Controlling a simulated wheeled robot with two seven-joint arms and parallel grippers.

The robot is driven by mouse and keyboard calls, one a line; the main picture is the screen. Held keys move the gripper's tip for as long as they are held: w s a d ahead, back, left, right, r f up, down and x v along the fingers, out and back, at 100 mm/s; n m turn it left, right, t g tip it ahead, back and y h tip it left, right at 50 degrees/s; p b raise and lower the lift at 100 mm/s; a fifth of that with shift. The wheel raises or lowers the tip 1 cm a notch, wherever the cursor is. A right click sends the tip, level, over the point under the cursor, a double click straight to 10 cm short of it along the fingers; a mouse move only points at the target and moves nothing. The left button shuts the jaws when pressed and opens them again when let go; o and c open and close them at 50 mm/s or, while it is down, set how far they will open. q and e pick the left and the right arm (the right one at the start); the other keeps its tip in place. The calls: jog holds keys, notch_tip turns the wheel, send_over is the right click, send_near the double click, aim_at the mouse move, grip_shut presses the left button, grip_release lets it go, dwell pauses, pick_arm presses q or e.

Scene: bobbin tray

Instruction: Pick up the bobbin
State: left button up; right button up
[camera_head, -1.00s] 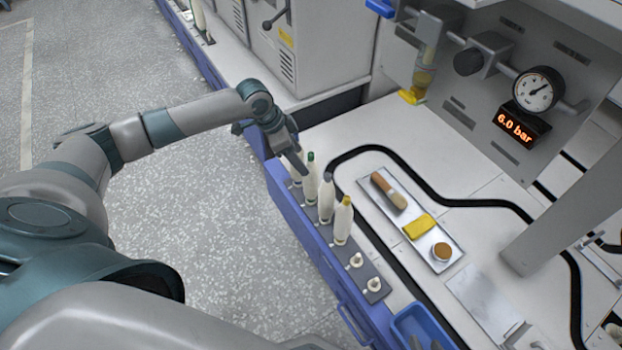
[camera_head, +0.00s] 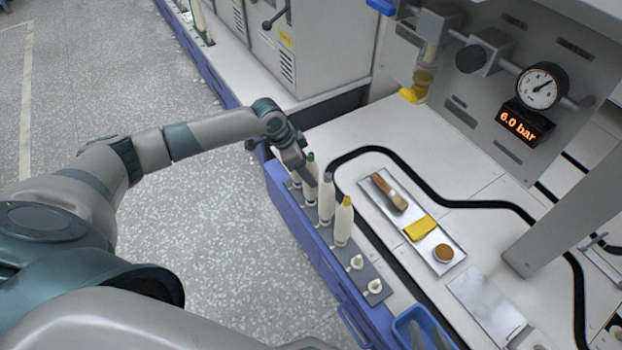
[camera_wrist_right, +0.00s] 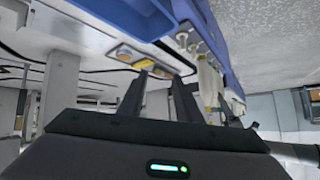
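Several white bobbins stand upright in a row on a dark peg rail (camera_head: 366,277). They include a green-topped bobbin (camera_head: 311,180), a grey-topped bobbin (camera_head: 327,203) and a yellow-topped bobbin (camera_head: 343,224); another behind is mostly hidden. Two pegs at the near end are bare.
A metal tray (camera_head: 405,195) with a brush (camera_head: 389,191), yellow block (camera_head: 420,228) and round tin (camera_head: 443,251) lies right of the rail. A blue bin (camera_head: 405,325) is at the near end. A grey post and gauge panel stand right.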

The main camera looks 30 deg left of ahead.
aim_at(312, 154)
pick_arm(q)
jog(key=shift+b+x, duration=0.3)
jog(key=shift+x, duration=1.45)
jog(key=shift+s, duration=0.1)
pick_arm(e)
jog(key=shift+w+a+r+t+y, duration=0.15)
jog(key=shift+w+a+r+t, duration=0.15)
jog(key=shift+w+r+t, duration=0.15)
jog(key=shift+w+a+r+t+y, duration=0.15)
jog(key=shift+w+a+r+t, duration=0.1)
jog(key=shift+w+r+t, duration=0.25)
pick_arm(q)
jog(key=shift+c, duration=0.3)
pick_arm(e)
jog(key=shift+s, duration=0.1)
pick_arm(q)
jog(key=c, duration=1.2)
jog(key=shift+o, duration=0.2)
